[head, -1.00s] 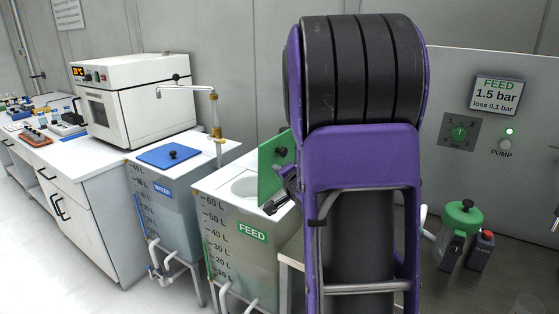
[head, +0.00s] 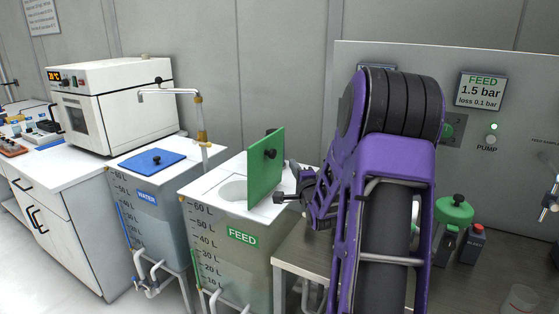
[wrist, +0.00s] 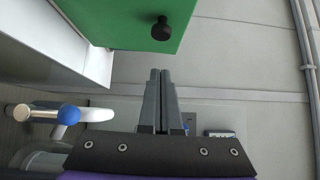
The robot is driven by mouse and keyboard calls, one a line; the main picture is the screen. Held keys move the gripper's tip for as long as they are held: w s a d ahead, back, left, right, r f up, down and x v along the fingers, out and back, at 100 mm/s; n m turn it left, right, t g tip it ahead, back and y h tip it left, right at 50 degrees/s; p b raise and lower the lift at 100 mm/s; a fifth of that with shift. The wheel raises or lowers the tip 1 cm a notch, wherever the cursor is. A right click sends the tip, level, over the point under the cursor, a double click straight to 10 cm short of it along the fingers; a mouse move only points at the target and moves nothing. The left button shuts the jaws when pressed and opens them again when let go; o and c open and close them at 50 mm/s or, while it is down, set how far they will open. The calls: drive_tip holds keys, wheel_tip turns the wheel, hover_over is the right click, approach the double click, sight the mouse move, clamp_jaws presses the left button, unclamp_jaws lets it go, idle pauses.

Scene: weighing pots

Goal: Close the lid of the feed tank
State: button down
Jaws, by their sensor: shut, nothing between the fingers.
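The feed tank (head: 228,265) is a clear box labelled FEED with a white top and a round opening (head: 232,191). Its green lid (head: 264,175) stands upright at the right side of the opening, with a black knob facing right. My gripper (head: 277,198) is shut and empty, just right of the lid and low, near the tank top's right edge. In the wrist view the lid (wrist: 115,22) fills the upper left, its knob (wrist: 161,29) above my closed fingertips (wrist: 161,72). A gap shows between fingertips and lid there.
The water tank (head: 160,220) with a blue lid (head: 152,160) stands left of the feed tank. A tap (head: 198,115) rises between them. A control panel (head: 400,55) stands behind.

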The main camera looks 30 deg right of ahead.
drive_tip(key=w, duration=0.6)
drive_tip(key=shift+w+a, duration=0.3)
drive_tip(key=shift+a, duration=0.15)
drive_tip(key=shift+r, duration=0.1)
